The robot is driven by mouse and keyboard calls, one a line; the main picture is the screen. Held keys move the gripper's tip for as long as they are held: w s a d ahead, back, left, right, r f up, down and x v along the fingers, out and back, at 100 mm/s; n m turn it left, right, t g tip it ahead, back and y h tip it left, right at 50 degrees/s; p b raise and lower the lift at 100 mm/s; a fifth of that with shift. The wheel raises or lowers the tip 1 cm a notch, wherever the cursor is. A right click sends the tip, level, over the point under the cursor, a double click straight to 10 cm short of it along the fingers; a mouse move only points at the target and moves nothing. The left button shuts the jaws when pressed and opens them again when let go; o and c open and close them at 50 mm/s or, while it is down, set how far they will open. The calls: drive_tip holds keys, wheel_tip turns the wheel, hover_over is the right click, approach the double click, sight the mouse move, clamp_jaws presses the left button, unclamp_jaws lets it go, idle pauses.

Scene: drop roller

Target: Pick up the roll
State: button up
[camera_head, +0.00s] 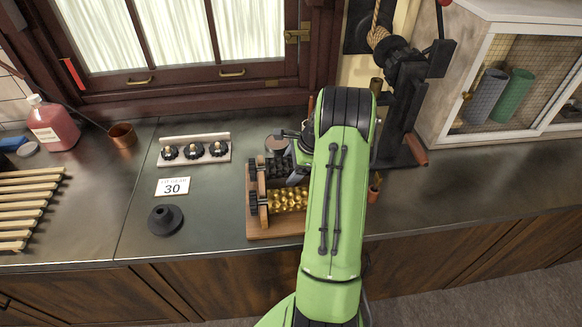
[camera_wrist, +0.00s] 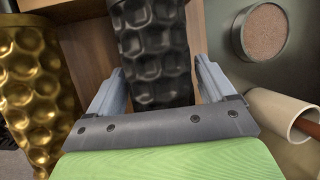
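A black dimpled roll (camera_wrist: 150,50) lies in the wooden stand (camera_head: 275,236), beside a gold dimpled roll (camera_head: 288,198). The gold roll also shows at the left of the wrist view (camera_wrist: 30,95). The black roll shows in the head view (camera_head: 272,168), partly behind my arm. My gripper (camera_wrist: 160,80) is open, with one finger on each side of the black roll. The gaps are narrow, and I cannot tell whether either finger touches it. In the head view my gripper (camera_head: 298,168) is at the stand, mostly hidden by my arm.
A round tin (camera_wrist: 264,32) and a pale tube (camera_wrist: 283,115) are at the right of the wrist view. A black press (camera_head: 402,110) stands right of my arm.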

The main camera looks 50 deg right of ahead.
clamp_jaws()
drive_tip(key=shift+w+r, duration=0.15)
idle(0.4)
